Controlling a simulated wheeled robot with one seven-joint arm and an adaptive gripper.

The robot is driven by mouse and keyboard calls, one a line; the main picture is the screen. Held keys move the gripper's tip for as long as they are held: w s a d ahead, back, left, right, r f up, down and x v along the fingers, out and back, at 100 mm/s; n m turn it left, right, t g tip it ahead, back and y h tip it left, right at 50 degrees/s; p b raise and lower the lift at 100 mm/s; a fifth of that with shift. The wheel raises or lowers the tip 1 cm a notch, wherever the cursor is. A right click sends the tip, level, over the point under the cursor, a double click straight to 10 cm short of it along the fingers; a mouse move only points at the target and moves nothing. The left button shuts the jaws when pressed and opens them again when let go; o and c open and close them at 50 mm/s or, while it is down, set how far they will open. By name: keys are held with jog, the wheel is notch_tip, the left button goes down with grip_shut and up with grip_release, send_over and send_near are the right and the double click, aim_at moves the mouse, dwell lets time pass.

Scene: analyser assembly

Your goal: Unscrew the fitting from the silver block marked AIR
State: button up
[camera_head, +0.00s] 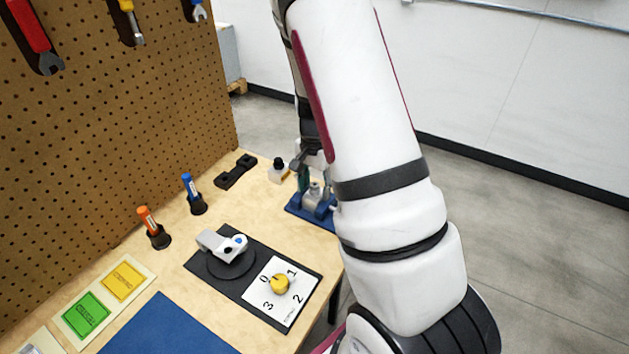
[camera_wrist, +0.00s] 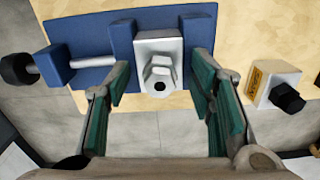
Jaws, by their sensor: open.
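A silver block (camera_wrist: 148,48) sits clamped in a blue vise (camera_wrist: 92,45), with a silver hex fitting (camera_wrist: 161,68) with a dark central hole on its near face. No AIR marking is readable on it. My gripper (camera_wrist: 160,86) is open, with its green-padded fingers left and right of the fitting and a gap on both sides. Nothing is held. In the head view, the silver block (camera_head: 314,198) and blue vise (camera_head: 296,208) show at the table's right edge, partly hidden by my arm. My gripper (camera_head: 305,172) is just above them.
A pale block with a yellow label (camera_wrist: 259,78) and black knob stands right of the right finger. The vise's handle (camera_wrist: 17,69) sticks out left. A black dial board (camera_head: 210,262), two marker holders (camera_head: 158,236) and a pegboard (camera_head: 110,110) stand farther left.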

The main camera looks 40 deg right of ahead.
grip_shut()
jog(key=n, duration=0.3)
jog(key=shift+n, duration=0.4)
jog(key=n, duration=0.4)
jog(key=shift+w+b, duration=0.1)
jog(key=shift+b, duration=0.25)
jog(key=shift+r+n, duration=0.1)
jog(key=shift+n, duration=0.2)
jog(key=shift+r, duration=0.2)
